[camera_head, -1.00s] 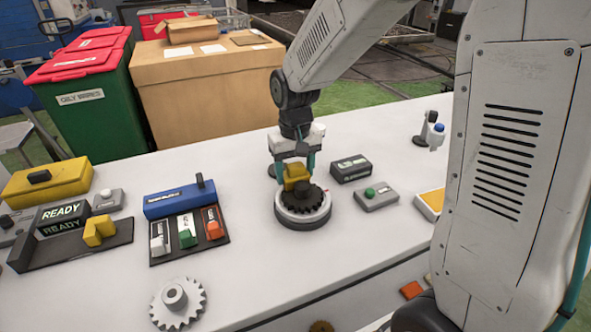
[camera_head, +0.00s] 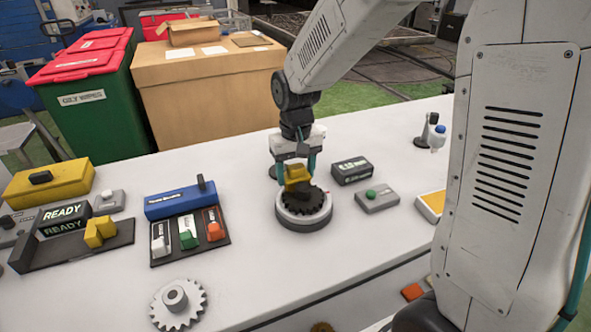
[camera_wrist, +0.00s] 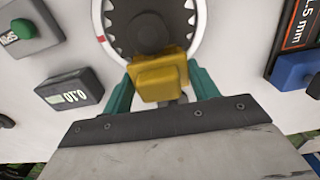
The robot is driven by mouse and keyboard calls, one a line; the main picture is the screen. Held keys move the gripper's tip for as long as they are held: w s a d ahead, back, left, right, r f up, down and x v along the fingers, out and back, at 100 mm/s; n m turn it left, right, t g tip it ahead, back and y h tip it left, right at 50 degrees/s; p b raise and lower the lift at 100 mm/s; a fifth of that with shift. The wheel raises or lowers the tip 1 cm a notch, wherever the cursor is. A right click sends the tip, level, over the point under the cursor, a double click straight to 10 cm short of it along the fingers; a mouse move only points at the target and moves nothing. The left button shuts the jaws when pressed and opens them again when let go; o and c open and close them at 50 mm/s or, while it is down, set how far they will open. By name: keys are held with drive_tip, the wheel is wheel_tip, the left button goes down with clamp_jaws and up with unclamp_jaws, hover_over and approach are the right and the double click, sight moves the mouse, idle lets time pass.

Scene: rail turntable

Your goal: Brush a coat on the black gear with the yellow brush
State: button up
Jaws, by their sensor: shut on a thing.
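The black gear (camera_head: 306,203) lies flat on a round grey-and-white turntable (camera_head: 304,221) on the white bench. In the wrist view the gear's teeth (camera_wrist: 117,27) show inside the turntable's pale ring. My gripper (camera_head: 297,178) is shut on the yellow brush (camera_head: 298,172) and holds it over the gear. In the wrist view the teal fingers sit on both sides of the yellow brush (camera_wrist: 160,74), with a dark round part beyond it over the gear. I cannot tell whether the brush's lower end touches the gear.
A dark display box (camera_head: 352,170) and a grey box with a green button (camera_head: 377,199) stand right of the turntable. A grey gear (camera_head: 178,303) lies at the front. Bench between them is clear.

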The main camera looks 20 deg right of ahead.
idle(3.4)
drive_tip(key=shift+w, duration=0.35)
drive_tip(key=shift+r, duration=0.1)
drive_tip(key=shift+r, duration=3.45)
